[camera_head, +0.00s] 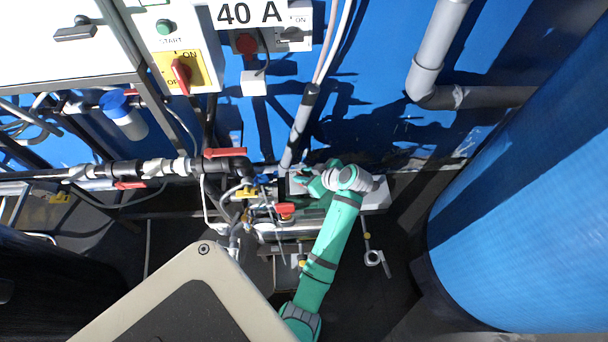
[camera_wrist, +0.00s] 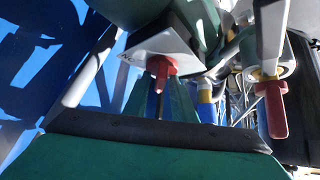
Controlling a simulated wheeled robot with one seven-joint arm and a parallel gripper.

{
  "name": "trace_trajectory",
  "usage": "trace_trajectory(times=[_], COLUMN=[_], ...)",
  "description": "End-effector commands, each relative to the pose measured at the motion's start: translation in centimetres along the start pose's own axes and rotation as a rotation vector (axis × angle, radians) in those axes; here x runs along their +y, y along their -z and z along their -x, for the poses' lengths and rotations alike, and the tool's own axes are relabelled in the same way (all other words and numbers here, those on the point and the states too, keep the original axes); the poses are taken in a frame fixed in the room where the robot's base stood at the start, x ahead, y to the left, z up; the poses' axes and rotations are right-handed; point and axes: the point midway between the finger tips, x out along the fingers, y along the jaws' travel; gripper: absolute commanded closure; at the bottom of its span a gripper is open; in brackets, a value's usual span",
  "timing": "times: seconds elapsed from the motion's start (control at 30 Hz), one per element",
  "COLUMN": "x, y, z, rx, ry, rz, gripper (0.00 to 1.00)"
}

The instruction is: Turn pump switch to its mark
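In the wrist view a red switch handle (camera_wrist: 161,67) sits on a pale box under a dark green rounded body; I take this to be the pump switch. In the head view my gripper (camera_head: 312,182) is low by the pipework at the blue wall, and my own wrist hides much there. A separate red rotary switch (camera_head: 181,76) on a yellow ON/OFF plate is on the panel at upper left, away from my gripper.
A red valve lever (camera_wrist: 277,108) hangs to the right of the switch. Pipes with another red lever (camera_head: 225,153) run left of my gripper, and a red-handled valve (camera_head: 286,209) is close below it. A large blue tank (camera_head: 530,190) bounds the right side.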

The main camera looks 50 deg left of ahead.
Motion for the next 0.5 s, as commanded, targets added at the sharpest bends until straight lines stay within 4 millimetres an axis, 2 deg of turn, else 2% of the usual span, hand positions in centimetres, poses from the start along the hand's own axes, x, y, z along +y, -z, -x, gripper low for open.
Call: trace_trajectory(times=[0.03,0.1,0.5], x=[0.00,0.00,-0.09], y=[0.01,0.00,-0.08], z=[0.01,0.01,0.03], rx=[0.000,0.000,-0.001], ry=[0.000,0.000,-0.032], rz=[0.000,0.000,-0.033], gripper=[0.89,1.00,1.00])
